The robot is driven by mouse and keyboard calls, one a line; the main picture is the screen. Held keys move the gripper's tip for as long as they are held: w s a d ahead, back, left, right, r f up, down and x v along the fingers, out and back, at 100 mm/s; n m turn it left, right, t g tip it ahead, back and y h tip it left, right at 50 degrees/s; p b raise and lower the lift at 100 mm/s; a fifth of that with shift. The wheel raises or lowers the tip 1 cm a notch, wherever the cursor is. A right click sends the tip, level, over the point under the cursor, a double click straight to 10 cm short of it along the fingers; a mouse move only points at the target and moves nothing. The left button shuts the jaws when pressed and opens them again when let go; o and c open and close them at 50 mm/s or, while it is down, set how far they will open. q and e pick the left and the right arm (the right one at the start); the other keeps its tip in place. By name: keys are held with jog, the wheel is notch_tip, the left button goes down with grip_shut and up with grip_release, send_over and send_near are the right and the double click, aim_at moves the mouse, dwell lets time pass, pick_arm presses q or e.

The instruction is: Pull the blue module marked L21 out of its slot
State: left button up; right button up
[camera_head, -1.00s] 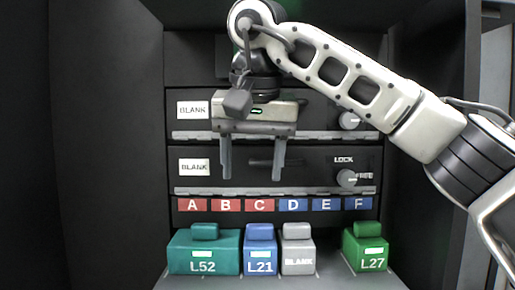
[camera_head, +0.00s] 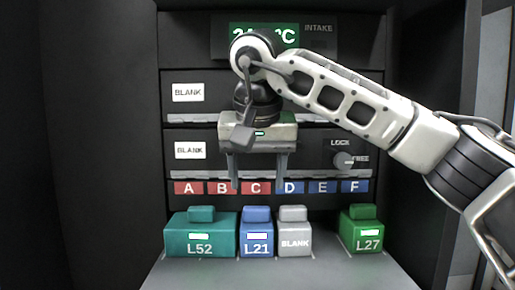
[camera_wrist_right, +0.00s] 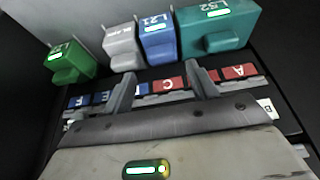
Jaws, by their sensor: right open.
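The blue module marked L21 (camera_head: 257,236) sits in its slot in the bottom row, between the teal L52 module and the grey BLANK module. It also shows in the right wrist view (camera_wrist_right: 157,42), upside down. My right gripper (camera_head: 258,184) is open and empty. Its two fingers point down in front of the lettered strip, above and apart from L21. In the right wrist view the fingers (camera_wrist_right: 157,82) are spread with nothing between them. My left gripper is not in view.
The teal L52 module (camera_head: 202,237) is close on the left of L21, and the grey BLANK module (camera_head: 295,237) close on its right. The green L27 module (camera_head: 362,235) stands farther right, past an empty gap. A grey ledge (camera_head: 290,275) lies in front.

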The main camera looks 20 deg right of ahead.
aim_at(257, 213)
jog(key=x, duration=0.7)
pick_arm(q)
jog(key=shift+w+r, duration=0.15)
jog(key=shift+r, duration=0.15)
pick_arm(e)
jog(key=shift+w+d+f, duration=0.1)
jog(key=shift+w+f, duration=0.15)
jog(key=shift+f, duration=0.25)
